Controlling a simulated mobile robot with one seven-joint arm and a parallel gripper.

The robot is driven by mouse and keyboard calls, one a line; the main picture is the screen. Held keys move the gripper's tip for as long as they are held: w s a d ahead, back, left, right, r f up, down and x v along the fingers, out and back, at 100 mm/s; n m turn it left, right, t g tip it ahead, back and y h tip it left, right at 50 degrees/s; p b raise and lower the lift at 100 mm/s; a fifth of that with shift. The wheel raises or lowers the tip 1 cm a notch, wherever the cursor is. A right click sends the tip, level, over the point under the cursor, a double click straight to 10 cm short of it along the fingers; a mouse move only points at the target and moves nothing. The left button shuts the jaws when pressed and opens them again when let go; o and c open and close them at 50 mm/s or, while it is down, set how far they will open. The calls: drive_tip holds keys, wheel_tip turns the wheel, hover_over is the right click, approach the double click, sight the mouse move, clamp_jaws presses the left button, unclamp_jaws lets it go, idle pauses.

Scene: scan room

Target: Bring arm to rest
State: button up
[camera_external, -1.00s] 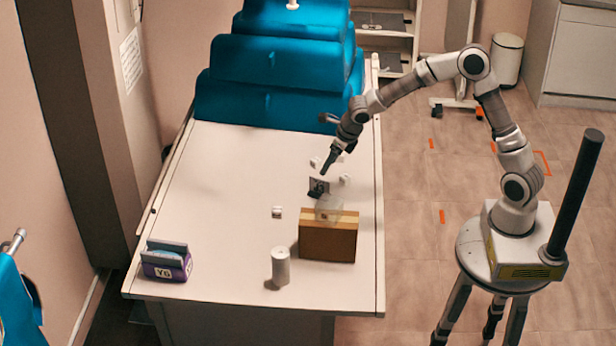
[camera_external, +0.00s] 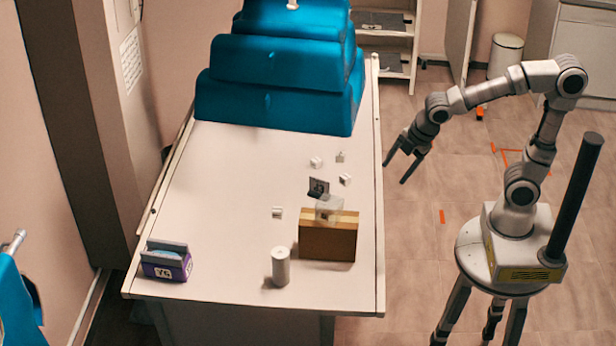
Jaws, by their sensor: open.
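My gripper (camera_external: 394,174) hangs at the end of my arm, just off the right edge of the white table (camera_external: 220,200). Its two dark fingers are spread apart and point down and to the left. Nothing is between them. My arm is bent, with its elbow high at the upper right, and the gripper looks clear of everything on the table.
On the table are a cardboard box (camera_external: 327,242) with a clear container (camera_external: 326,207) at its top, a small dark sign (camera_external: 318,187), a white cylinder (camera_external: 280,266), a purple box (camera_external: 166,262) and several small white cubes. Blue cushions (camera_external: 280,100) fill the back.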

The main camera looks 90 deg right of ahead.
drive_tip(key=s+a+r+m+t+y, duration=0.1)
drive_tip(key=s+r+m, duration=0.3)
drive_tip(key=s+m, duration=0.6)
drive_tip(key=shift+s+p, duration=0.45)
drive_tip(key=shift+s, duration=1.1)
